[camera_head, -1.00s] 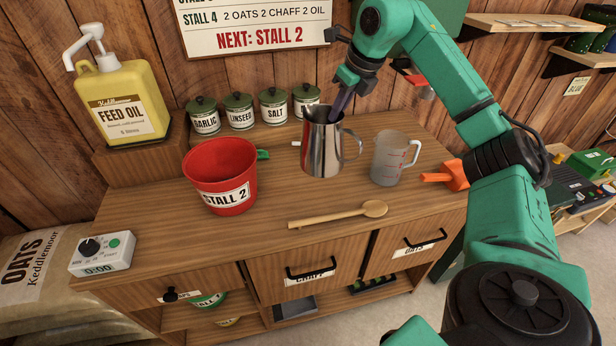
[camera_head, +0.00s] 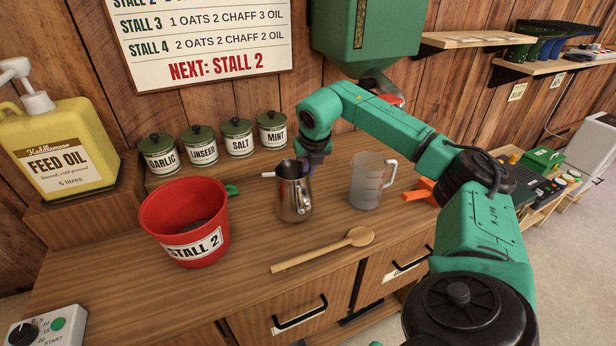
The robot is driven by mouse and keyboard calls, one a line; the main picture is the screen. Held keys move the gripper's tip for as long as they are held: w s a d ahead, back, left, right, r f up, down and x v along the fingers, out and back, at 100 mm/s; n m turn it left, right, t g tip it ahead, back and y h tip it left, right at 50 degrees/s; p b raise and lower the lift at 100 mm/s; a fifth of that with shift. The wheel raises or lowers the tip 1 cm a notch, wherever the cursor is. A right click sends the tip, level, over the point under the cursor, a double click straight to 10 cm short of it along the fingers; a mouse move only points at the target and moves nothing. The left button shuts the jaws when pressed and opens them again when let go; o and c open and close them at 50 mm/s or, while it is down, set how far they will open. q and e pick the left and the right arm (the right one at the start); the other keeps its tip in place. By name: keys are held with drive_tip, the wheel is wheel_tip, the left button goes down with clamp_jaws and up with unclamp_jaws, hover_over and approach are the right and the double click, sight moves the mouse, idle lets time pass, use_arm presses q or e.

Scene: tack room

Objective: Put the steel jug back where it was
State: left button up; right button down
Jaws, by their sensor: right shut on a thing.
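The steel jug (camera_head: 293,203) is upright over the wooden counter, between the red STALL 2 bucket (camera_head: 178,213) and the clear measuring jug (camera_head: 368,186). My right gripper (camera_head: 308,165) is shut on the steel jug near its rim, on the side toward the back right. The arm hides part of that side. The jug's base looks at or very close to the counter top; I cannot tell whether it touches. My left gripper is not in view.
A wooden spoon (camera_head: 325,251) lies in front of the jug on the counter (camera_head: 110,290). Labelled canisters (camera_head: 199,146) stand behind. A small pale item (camera_head: 268,174) shows behind the jug. An orange scoop (camera_head: 420,190) lies right of the measuring jug. The yellow feed oil bottle (camera_head: 62,150) stands left.

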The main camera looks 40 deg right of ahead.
drive_tip(key=shift+s+f, duration=0.1)
drive_tip(key=shift+f, duration=1)
drive_tip(key=c, duration=1)
unclamp_jaws()
drive_tip(key=v, duration=1.2)
drive_tip(key=shift+b, duration=0.45)
